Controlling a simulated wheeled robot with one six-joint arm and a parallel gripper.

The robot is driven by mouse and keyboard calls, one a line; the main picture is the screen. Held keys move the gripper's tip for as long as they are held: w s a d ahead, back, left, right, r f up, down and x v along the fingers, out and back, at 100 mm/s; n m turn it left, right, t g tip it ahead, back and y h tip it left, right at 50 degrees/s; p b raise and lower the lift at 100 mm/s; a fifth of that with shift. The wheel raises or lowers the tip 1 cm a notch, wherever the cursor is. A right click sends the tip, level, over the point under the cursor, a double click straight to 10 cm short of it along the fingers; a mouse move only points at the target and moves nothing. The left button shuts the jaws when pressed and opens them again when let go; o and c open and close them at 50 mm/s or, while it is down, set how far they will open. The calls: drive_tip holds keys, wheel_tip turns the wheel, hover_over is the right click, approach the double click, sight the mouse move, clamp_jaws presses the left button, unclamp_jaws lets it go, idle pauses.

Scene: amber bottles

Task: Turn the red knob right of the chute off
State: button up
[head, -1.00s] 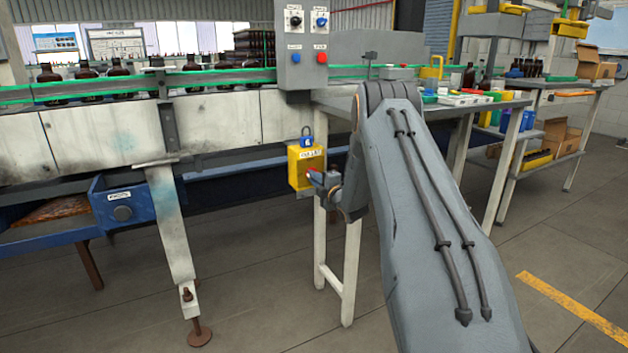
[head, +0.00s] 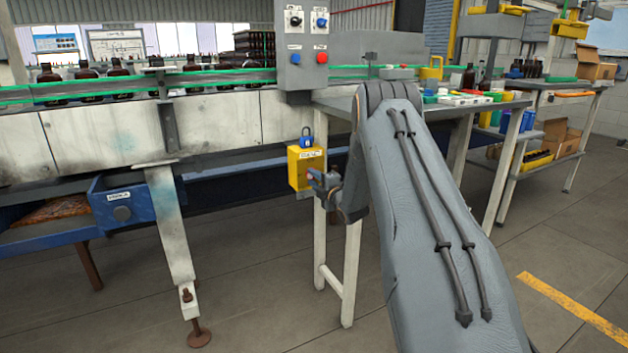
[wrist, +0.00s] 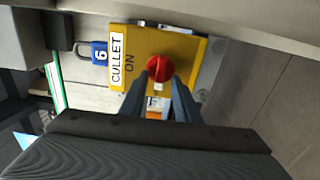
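The red knob (wrist: 160,68) sits on the face of a yellow box labelled CULLET (wrist: 190,50). The word ON is printed beside the knob. A small white mark shows at the knob's lower edge in the wrist view. The yellow box also shows in the head view (head: 299,168), low beside a white table leg. My gripper (wrist: 161,80) is open, with one fingertip on each side of the knob's lower part. I cannot tell whether the fingers touch it. In the head view my gripper (head: 318,180) is at the box's lower right and hides the knob.
A blue padlock (wrist: 98,52) hangs at the box's edge. A blue drawer unit (head: 122,206) is to the left, under the bottle conveyor (head: 85,135). A grey control panel (head: 305,50) stands above. The floor at the right is clear.

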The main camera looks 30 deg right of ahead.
drive_tip(key=shift+s, duration=0.1)
drive_tip(key=s, duration=0.7)
drive_tip(key=shift+s+d+p, duration=0.15)
drive_tip(key=shift+s+p, duration=0.15)
drive_tip(key=shift+p, duration=0.15)
